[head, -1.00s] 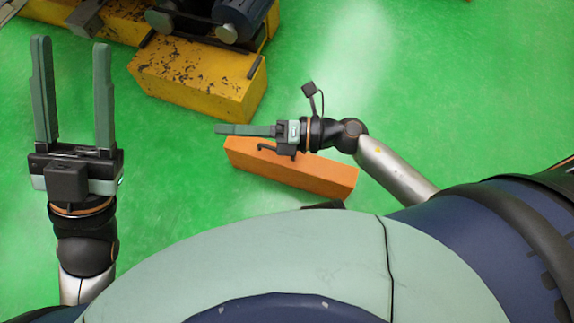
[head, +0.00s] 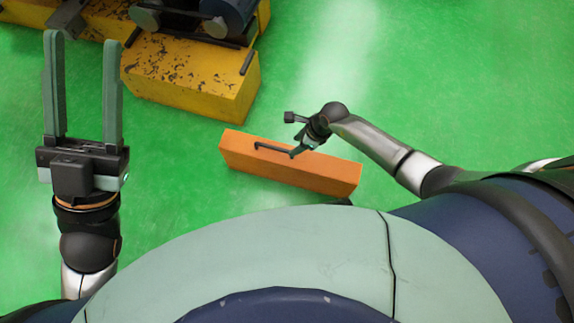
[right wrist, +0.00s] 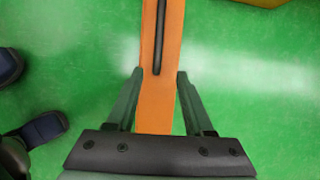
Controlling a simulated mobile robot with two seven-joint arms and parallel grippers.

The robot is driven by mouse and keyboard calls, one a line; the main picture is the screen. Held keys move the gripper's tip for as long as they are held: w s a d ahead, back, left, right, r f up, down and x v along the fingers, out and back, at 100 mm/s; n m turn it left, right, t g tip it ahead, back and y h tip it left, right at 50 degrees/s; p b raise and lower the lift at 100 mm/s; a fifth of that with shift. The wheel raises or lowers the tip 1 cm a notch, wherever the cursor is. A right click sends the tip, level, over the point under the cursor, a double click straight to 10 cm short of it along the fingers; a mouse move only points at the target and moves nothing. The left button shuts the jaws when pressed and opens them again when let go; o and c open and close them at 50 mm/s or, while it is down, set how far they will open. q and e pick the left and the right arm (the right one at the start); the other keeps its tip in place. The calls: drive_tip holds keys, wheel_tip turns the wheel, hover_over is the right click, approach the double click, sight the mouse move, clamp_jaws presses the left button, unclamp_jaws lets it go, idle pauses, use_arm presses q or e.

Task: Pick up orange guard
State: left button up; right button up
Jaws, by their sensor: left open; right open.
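The orange guard (head: 325,178) is a long block on the green floor in front of my body, with a black handle (head: 272,148) on its top. My right gripper (head: 297,152) is over the guard near the handle's right end and points down. In the right wrist view the guard (right wrist: 160,100) runs between the open fingers of my right gripper (right wrist: 160,73), and the handle (right wrist: 160,35) lies ahead of them. The fingers are empty, and I cannot tell how high they are above the guard. My left gripper (head: 81,40) is open and empty at the far left, away from the guard.
A worn yellow machine base (head: 190,75) with dark parts on it stands behind the guard at upper left. The green floor (head: 450,80) is clear at upper right and between the left gripper and the guard.

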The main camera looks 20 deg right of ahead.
sight(288, 150)
drive_tip(key=b+x, duration=0.2)
drive_tip(key=x, duration=0.1)
drive_tip(key=b+x, duration=0.2)
drive_tip(key=x, duration=0.1)
drive_tip(key=shift+s+a+f, duration=0.15)
drive_tip(key=shift+a+f, duration=0.05)
drive_tip(key=shift+f, duration=0.15)
clamp_jaws()
idle(1.1)
drive_tip(key=shift+r, duration=0.15)
